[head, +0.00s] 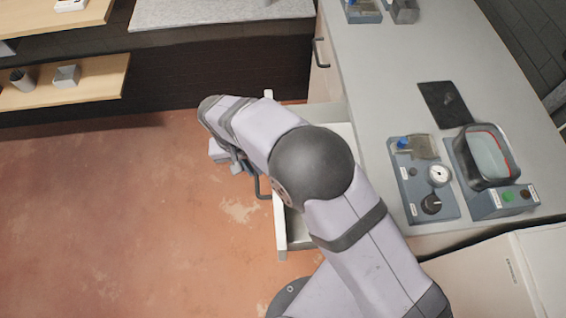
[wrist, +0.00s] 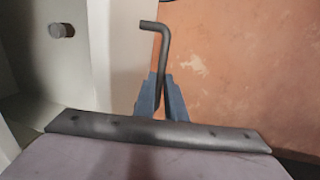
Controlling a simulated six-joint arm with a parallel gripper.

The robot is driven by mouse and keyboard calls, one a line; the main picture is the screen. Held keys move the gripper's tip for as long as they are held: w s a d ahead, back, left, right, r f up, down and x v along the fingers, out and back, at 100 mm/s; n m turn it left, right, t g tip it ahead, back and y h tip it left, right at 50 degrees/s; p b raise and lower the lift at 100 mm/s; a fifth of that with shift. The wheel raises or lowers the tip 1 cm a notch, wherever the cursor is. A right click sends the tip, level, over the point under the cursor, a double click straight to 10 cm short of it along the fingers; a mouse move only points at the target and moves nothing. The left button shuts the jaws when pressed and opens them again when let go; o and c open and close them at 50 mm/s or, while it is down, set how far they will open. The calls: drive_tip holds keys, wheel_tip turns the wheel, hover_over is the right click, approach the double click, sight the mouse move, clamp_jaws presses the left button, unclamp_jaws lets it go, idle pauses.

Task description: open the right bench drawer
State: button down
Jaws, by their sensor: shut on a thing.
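The bench drawer (head: 282,240) stands pulled out from the bench, its pale front facing left in the head view. My arm covers much of it. Its dark bar handle (head: 263,190) shows beside my arm. In the wrist view the handle (wrist: 163,50) rises from between the fingers of my gripper (wrist: 162,95), which is shut on it. In the head view my gripper (head: 238,168) is partly hidden by my own arm. The drawer's white front panel (wrist: 120,60) and open inside show at the left of the wrist view. A small grey cylindrical thing (wrist: 61,30) shows there.
Another handle (head: 319,53) is on the bench front farther back. Wooden shelves (head: 100,80) stand at the upper left. The reddish floor (head: 100,220) left of the drawer is clear.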

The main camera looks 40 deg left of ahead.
drive_tip(key=s+a, duration=0.6)
idle(0.4)
drive_tip(key=c, duration=1.8)
unclamp_jaws()
drive_tip(key=shift+s+a+r+b, duration=0.15)
drive_tip(key=shift+a+r+b, duration=0.1)
drive_tip(key=shift+r, duration=0.95)
drive_tip(key=shift+s+a+r+b, duration=0.1)
drive_tip(key=shift+s+r+b, duration=0.15)
drive_tip(key=shift+r, duration=1)
drive_tip(key=shift+s+a+r+b, duration=0.1)
drive_tip(key=shift+a+r+b, duration=0.15)
drive_tip(key=shift+r, duration=0.95)
drive_tip(key=shift+w, duration=0.1)
